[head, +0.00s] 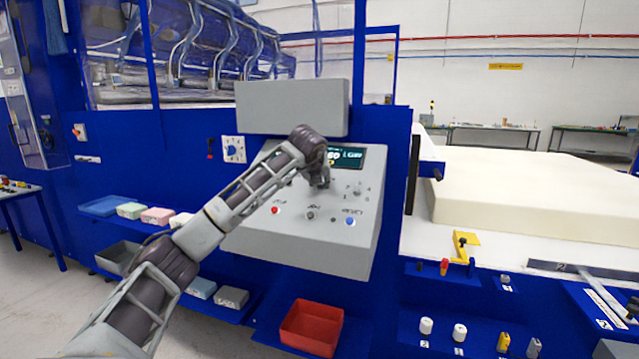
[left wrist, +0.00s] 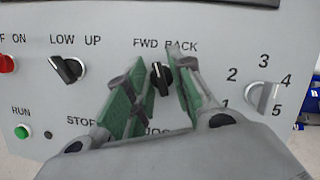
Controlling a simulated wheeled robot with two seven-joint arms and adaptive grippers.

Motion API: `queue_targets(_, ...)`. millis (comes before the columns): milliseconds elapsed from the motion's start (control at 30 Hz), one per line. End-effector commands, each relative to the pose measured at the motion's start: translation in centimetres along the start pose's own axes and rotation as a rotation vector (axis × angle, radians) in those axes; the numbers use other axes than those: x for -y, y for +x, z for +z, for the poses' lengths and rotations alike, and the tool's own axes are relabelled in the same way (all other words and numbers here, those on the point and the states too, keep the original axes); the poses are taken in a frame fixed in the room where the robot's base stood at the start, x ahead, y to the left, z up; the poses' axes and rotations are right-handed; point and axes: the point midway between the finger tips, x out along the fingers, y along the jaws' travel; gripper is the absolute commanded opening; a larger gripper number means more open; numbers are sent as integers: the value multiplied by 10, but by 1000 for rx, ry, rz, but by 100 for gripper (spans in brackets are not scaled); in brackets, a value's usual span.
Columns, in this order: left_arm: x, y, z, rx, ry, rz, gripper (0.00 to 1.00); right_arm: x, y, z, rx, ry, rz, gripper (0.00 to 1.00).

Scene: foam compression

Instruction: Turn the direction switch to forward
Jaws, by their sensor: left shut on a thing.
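The direction switch (left wrist: 161,78) is a small black knob under the "FWD BACK" label on the grey control panel (left wrist: 205,25). In the left wrist view its white mark points up and a little left, towards FWD. My left gripper (left wrist: 160,68) has its green-padded fingers on either side of the knob, shut on it. In the head view my left gripper (head: 320,184) is at the sloped panel face, below the display (head: 350,157), and hides the switch. My right gripper is in neither view.
Close by are a black "LOW UP" knob (left wrist: 67,70), a grey numbered dial (left wrist: 263,98) and a green RUN button (left wrist: 22,132). A red button (head: 275,210) and blue button (head: 350,222) sit lower. A red bin (head: 312,326) stands below; a foam block (head: 530,195) lies right.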

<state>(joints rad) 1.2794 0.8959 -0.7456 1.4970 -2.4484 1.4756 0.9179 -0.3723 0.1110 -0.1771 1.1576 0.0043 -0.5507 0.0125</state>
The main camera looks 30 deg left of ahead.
Motion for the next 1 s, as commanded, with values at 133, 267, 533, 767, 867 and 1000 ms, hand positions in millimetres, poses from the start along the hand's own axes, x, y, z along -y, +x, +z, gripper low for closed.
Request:
queue_targets(133, 1, 0, 0, 1, -105, 37, 0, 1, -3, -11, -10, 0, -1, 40)
queue_targets(267, 1, 0, 1, 1, -188, 67, 0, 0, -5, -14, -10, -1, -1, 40)
queue_targets(533, 1, 0, 1, 1, -304, 110, 0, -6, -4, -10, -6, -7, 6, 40)
queue_targets(767, 1, 0, 1, 1, -337, 121, 0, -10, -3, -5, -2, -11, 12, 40)
queue_targets(867, 1, 0, 1, 0, -339, 122, 0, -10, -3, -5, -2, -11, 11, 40)
queue_targets(1000, 1, 0, 1, 0, -339, 122, 0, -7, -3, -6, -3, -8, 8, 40)
